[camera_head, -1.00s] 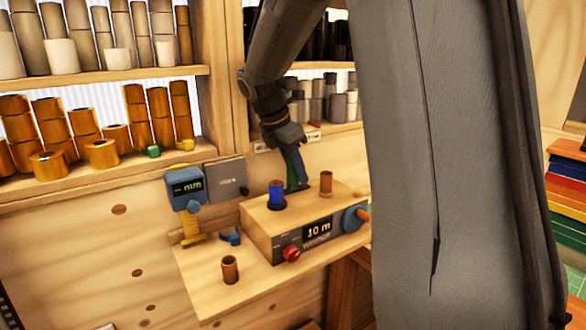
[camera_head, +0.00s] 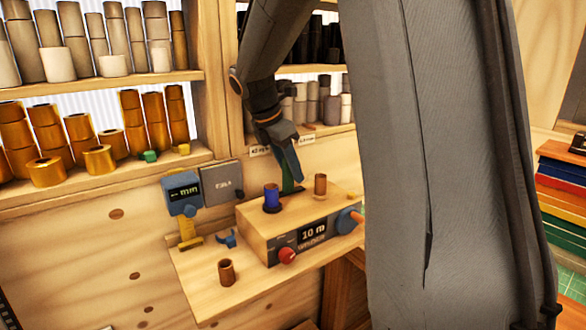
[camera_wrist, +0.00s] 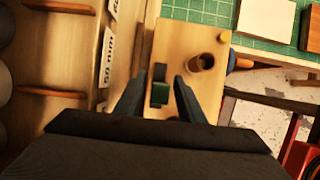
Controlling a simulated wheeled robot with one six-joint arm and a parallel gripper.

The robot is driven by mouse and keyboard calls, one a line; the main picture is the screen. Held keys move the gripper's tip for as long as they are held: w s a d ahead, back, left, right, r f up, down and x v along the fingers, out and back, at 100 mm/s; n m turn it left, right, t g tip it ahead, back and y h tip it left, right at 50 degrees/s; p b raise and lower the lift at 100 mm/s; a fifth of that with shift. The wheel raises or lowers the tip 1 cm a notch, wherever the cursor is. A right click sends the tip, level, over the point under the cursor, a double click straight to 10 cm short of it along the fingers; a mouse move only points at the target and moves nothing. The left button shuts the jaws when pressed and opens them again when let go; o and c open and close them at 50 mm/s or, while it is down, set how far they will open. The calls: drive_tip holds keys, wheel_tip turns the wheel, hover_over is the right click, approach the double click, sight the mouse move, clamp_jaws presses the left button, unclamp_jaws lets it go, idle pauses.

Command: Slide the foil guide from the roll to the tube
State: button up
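The wooden winder box (camera_head: 252,218) carries a blue foil roll (camera_head: 271,196) at its left and a brown tube (camera_head: 320,185) at its right. The green foil guide (camera_head: 287,187) stands at the back of the box, between roll and tube, partly hidden by my gripper (camera_head: 297,178). In the wrist view, my gripper (camera_wrist: 158,98) is open, with one finger on each side of the green guide (camera_wrist: 160,93) and small gaps showing. The brown tube (camera_wrist: 203,63) is right of the fingers there. The blue roll is hidden in the wrist view.
The box front has a "10 m" display (camera_head: 313,233), a red knob (camera_head: 287,256) and a blue knob (camera_head: 346,220). A loose brown tube (camera_head: 226,272) and a blue clip (camera_head: 227,239) are on the bench. A blue measuring device (camera_head: 182,193) stands left. Shelves with rolls rise behind.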

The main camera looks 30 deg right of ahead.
drive_tip(key=p+v, duration=0.5)
drive_tip(key=v, duration=0.1)
drive_tip(key=shift+s, duration=0.15)
